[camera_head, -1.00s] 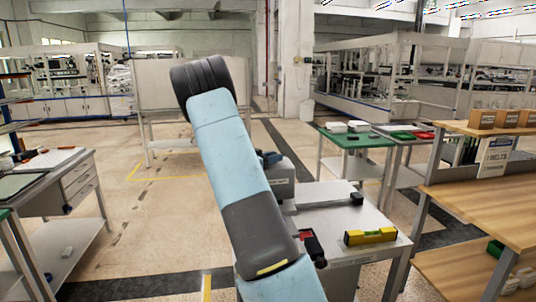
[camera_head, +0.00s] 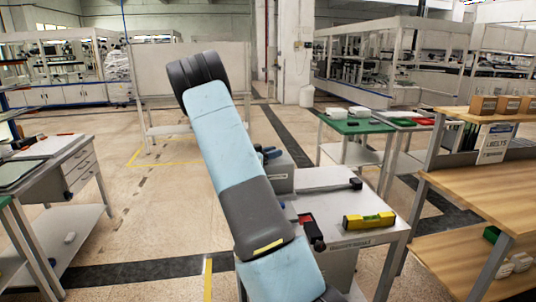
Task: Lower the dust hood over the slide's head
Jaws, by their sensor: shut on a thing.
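My arm rises through the middle of the picture and hides much of the work spot behind it. My gripper is not in sight. A grey box-like housing (camera_head: 281,180) with a pale label shows just right of the arm, at the far left of a white bench (camera_head: 330,206). A small dark blue part (camera_head: 271,152) sits at its top. I cannot tell whether the housing is the dust hood or the slide's head.
A yellow level (camera_head: 368,220) lies near the bench's front right. A wooden-topped workbench (camera_head: 480,183) stands close on the right, a green-topped table (camera_head: 352,126) behind. A drawer bench (camera_head: 80,168) is at left. Open floor (camera_head: 150,215) lies left of my arm.

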